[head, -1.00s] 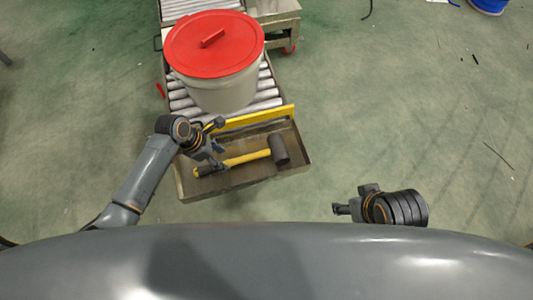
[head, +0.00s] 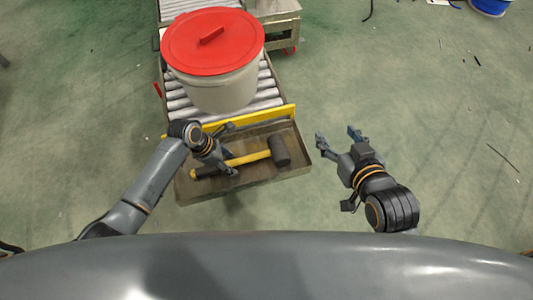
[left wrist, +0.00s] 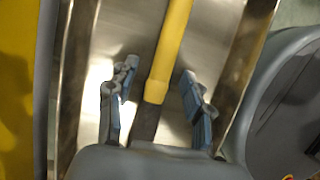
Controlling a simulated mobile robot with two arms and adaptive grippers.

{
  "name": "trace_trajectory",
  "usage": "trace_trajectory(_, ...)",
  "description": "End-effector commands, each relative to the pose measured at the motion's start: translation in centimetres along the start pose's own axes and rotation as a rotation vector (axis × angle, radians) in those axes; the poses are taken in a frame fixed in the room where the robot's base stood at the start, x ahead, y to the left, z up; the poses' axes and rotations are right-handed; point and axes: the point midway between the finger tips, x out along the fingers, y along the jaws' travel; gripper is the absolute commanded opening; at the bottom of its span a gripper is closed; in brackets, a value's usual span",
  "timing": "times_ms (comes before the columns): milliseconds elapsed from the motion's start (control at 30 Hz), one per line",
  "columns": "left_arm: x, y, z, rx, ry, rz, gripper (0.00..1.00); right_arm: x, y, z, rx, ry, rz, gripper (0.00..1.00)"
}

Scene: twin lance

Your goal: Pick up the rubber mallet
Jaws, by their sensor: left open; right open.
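The rubber mallet lies in a shallow metal tray (head: 292,178); its dark head (head: 280,150) is at the tray's right side and its yellow handle (head: 258,157) runs left. My left gripper (head: 233,150) is open over the handle, and part of the handle is hidden beneath it. In the left wrist view, the yellow handle (left wrist: 172,40) runs between my open left fingers (left wrist: 160,70), with a gap on each side. I cannot tell the remaining height. My right gripper (head: 337,134) is open and empty, right of the tray.
A pale bucket (head: 222,92) with a red lid (head: 190,50) stands on rollers (head: 268,88) behind the tray. A yellow bar (head: 270,116) edges the tray's far side. The green floor at right is mostly clear.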

Motion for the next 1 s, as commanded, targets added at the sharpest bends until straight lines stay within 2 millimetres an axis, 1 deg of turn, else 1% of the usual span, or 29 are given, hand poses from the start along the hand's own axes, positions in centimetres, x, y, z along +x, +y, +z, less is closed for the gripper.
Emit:
trace_trajectory(267,0.07,0.0,0.03,0.0,0.0,0.0,0.51,0.04,-0.04,-0.27,0.0,0.013,-0.001,0.62)
trace_trajectory(300,0.06,-0.01,0.03,0.0,0.0,0.0,0.43,0.04,-0.04,-0.27,0.0,0.012,-0.001,0.62)
trace_trajectory(467,0.06,-0.01,0.03,0.0,0.0,0.0,0.1,0.04,-0.04,-0.24,0.0,0.011,-0.001,0.62)
trace_trajectory(500,0.06,-0.01,0.03,0.001,0.0,0.0,0.02,0.04,-0.04,-0.23,0.0,0.011,-0.001,0.62)
trace_trajectory(533,0.06,-0.01,0.03,0.001,0.0,0.0,0.0,0.04,-0.04,-0.23,0.0,0.011,-0.001,0.62)
trace_trajectory(1000,-0.23,0.04,0.28,0.001,-0.004,0.002,0.0,-0.05,-0.04,-0.04,0.0,-0.005,-0.001,0.62)
